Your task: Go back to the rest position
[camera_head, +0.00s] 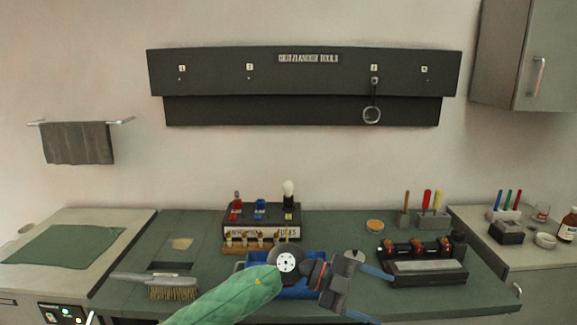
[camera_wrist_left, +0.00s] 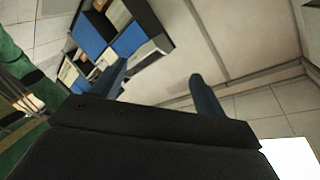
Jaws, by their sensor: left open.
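My left arm, in a green sleeve, comes into the head view from the bottom and reaches right across the front of the bench. My left gripper (camera_head: 381,298) points right, its two blue fingers spread apart. In the left wrist view the fingers of this gripper (camera_wrist_left: 158,72) are also apart, with nothing between them. Beyond them that view shows pale wall, floor tiles and blue-and-black furniture. My right gripper is in neither view.
A blue tray (camera_head: 299,293) lies partly hidden behind my left arm. Near it are a labelled box with a bulb (camera_head: 262,221), a brush (camera_head: 172,293) and a black device with a grey block (camera_head: 428,272). A dark tool board (camera_head: 230,85) hangs on the wall.

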